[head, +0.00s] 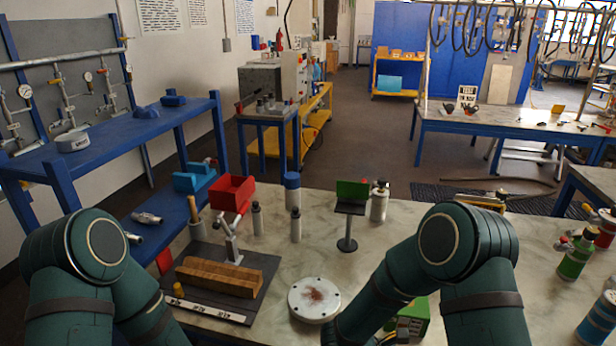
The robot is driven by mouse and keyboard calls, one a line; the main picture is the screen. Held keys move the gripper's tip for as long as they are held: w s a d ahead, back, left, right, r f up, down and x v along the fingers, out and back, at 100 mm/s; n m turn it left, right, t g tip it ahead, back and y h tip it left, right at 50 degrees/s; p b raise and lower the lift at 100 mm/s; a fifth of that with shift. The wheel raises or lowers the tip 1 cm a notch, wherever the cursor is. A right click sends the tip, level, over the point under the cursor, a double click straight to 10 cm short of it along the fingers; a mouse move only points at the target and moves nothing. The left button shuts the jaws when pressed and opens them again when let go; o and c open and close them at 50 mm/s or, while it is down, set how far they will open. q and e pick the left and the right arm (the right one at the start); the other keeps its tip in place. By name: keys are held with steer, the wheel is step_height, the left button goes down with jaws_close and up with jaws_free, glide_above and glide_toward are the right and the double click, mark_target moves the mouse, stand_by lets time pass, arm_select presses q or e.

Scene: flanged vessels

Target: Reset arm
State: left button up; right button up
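My two dark green arms show at the lower left and the lower right of the head view, both bent at a rounded joint. The forearm of my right arm slants down to the left and leaves the picture at the bottom edge. My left arm also runs out of the bottom edge. Neither gripper shows, so I cannot see whether they hold anything. A round white flanged lid (314,300) with bolt holes and a reddish-brown stain lies on the light marble-look table (370,265) between the arms.
A green-topped stand (347,213), bottles and a green box (415,318) are near my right arm. Canisters (577,256) stand at the right edge.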

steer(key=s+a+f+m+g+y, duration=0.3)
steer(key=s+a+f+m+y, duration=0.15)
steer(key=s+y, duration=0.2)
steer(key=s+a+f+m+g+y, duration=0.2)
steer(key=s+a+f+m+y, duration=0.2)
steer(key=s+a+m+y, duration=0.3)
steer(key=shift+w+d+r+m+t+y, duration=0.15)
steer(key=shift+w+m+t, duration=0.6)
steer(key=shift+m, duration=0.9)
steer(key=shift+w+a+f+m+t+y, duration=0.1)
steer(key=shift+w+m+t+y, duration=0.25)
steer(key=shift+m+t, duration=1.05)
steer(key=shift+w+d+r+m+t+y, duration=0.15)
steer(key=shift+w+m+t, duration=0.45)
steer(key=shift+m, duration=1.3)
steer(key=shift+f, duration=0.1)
